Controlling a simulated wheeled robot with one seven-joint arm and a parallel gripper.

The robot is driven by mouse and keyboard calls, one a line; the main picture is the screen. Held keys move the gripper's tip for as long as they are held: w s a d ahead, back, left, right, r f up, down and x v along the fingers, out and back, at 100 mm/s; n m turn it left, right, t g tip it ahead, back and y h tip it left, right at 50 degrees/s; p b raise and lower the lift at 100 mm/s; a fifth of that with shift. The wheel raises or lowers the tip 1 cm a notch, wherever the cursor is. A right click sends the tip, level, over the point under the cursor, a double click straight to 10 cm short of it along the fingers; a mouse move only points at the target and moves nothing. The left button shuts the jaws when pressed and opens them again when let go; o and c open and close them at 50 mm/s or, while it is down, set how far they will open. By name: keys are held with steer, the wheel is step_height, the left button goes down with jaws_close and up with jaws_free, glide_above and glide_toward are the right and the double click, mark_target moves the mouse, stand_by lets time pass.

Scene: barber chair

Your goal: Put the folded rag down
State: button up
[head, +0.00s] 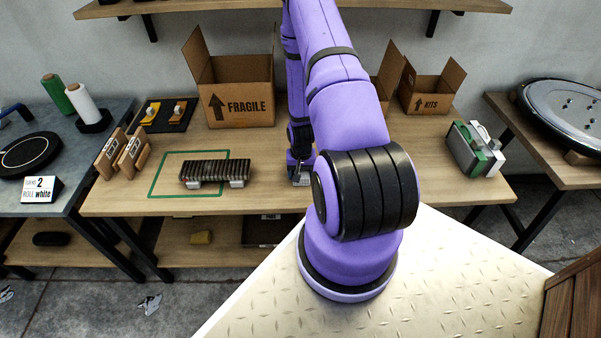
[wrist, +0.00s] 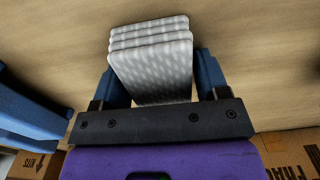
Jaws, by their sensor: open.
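The folded rag (wrist: 152,72) is pale grey with light spots and lies in several stacked layers. In the wrist view it is between the two blue fingers of my gripper (wrist: 157,85), over the wooden table top (wrist: 260,60). My gripper is open around the rag, with one finger at each side. I cannot tell how wide any gap is, or whether the rag rests fully on the wood.
A FRAGILE box (head: 243,104) and a KITS box (head: 431,92) stand at the back. A dark slatted piece (head: 217,171) lies by a green outline (head: 155,181) at left. Green and white cases (head: 473,149) stand at right. A shelf (head: 300,5) hangs above.

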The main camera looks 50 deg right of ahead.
steer(key=shift+o, duration=0.2)
step_height(320, 180, up, 13)
steer(key=shift+f, duration=0.2)
steer(key=w+a+r+n+t, duration=0.15)
steer(key=a+r, duration=0.25)
steer(key=r, duration=0.5)
steer(key=w+a+r+n+h, duration=0.15)
steer(key=a+r, duration=0.25)
steer(key=r, duration=0.5)
steer(key=w+a+r+n+t+y, duration=0.15)
steer(key=a+r, duration=0.25)
steer(key=r, duration=0.5)
steer(key=s+a+r+n+t, duration=0.2)
steer(key=s+a+r+n, duration=0.3)
steer(key=s+a+r, duration=0.9)
steer(key=v, duration=0.4)
steer(key=shift+s+a, duration=0.2)
steer(key=shift+s, duration=0.1)
